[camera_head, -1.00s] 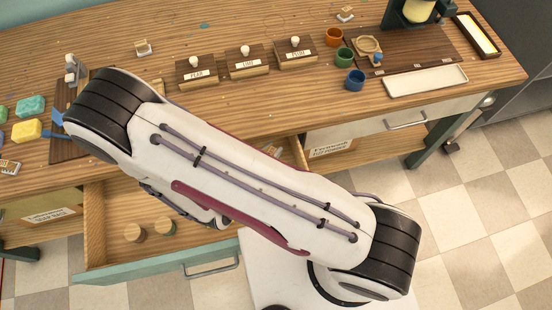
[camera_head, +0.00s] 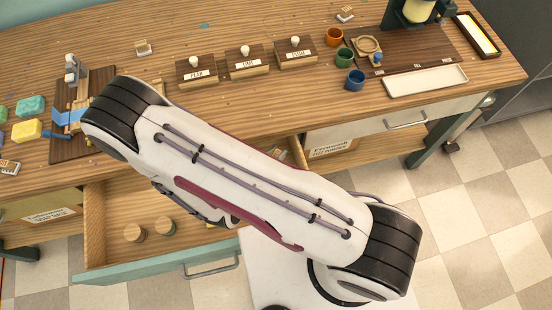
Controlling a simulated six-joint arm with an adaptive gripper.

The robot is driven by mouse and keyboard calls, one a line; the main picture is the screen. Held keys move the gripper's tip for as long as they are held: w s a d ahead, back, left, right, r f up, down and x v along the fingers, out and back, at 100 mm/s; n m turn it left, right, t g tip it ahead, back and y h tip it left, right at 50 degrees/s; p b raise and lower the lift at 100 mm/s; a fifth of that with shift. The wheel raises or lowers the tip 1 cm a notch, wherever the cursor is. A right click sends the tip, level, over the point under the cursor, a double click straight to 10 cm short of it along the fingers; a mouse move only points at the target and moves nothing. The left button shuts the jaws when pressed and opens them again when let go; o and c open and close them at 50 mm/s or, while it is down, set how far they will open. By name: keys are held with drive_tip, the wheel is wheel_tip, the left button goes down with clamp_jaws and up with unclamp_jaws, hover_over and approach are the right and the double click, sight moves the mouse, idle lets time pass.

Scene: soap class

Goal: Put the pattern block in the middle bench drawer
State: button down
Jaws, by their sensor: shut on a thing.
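The middle bench drawer (camera_head: 97,225) stands pulled open below the bench top, with a teal front and a metal handle (camera_head: 210,266). Two small round wooden pieces (camera_head: 135,232) stand inside at its front left. My white arm crosses over the drawer and hides much of its inside. Dark and white parts of my arm's far end show below the upper link, over the drawer. My gripper's fingertips are hidden behind the arm. I cannot make out the pattern block or anything held.
Three labelled wooden blocks with white knobs (camera_head: 246,62) stand on the bench. Coloured cups (camera_head: 355,80) and a pale tray (camera_head: 425,80) are at right. Soap bars (camera_head: 27,131) and a dark board (camera_head: 100,145) are at left. A right-hand compartment (camera_head: 375,150) holds a labelled box.

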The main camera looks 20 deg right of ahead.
drive_tip(key=shift+f, duration=1.9)
drive_tip(key=shift+f, duration=0.2)
drive_tip(key=c, duration=2)
unclamp_jaws()
drive_tip(key=shift+r, duration=0.2)
drive_tip(key=shift+v, duration=3.8)
